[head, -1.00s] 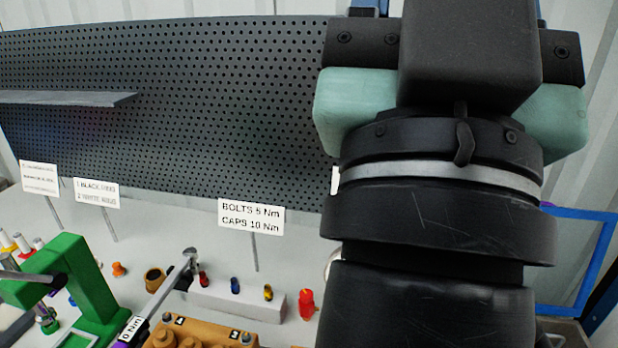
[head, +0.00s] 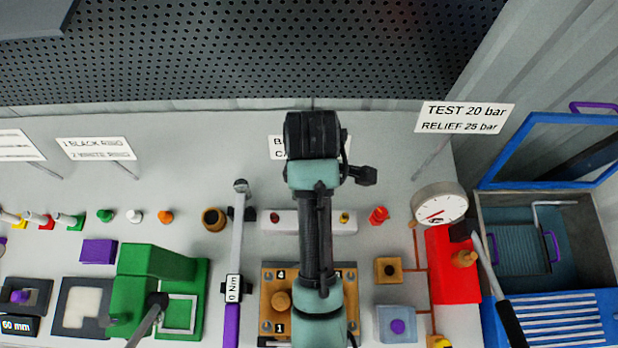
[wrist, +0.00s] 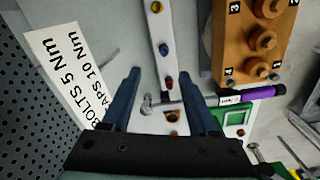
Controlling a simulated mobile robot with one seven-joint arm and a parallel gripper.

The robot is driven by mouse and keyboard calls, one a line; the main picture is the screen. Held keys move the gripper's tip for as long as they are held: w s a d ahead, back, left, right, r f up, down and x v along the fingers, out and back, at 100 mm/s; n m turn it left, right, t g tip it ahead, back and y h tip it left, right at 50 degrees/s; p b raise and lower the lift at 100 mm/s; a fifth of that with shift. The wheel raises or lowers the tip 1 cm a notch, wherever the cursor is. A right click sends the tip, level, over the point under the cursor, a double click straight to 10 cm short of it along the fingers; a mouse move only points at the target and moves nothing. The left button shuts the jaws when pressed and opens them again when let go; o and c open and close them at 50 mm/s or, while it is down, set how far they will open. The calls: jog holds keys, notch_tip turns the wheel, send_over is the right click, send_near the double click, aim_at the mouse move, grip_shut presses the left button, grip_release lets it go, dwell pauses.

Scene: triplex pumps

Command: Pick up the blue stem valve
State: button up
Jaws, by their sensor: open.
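The blue stem valve (wrist: 163,48) stands in a white rack (wrist: 147,22) in the wrist view, between a yellow-topped valve (wrist: 156,6) and a red one (wrist: 169,82). In the head view my arm hides the blue valve; the red (head: 274,217) and yellow (head: 344,217) ones show on either side. My gripper (wrist: 161,76) is open and empty, its dark blue fingers spread wide. In the wrist view the red valve appears between the fingertips and the blue one beyond them. The fingers are hidden in the head view.
A torque wrench (head: 238,250) lies left of the rack (head: 262,228), near a brass bushing (head: 214,219). An orange pump block (head: 267,313) is in front. A "BOLTS 5 Nm" sign (wrist: 68,70) stands close behind. A red bottle (head: 378,215) and a gauge (head: 438,205) are at right.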

jog(key=f, duration=0.2)
jog(key=f+b, duration=0.1)
jog(key=f, duration=0.4)
jog(key=shift+s+f+b, duration=0.1)
jog(key=shift+s+b, duration=0.15)
jog(key=shift+b, duration=0.1)
jog(key=shift+s+a+f+p, duration=0.1)
jog(key=shift+f+p, duration=0.6)
jog(key=shift+f, duration=2.2)
grip_shut()
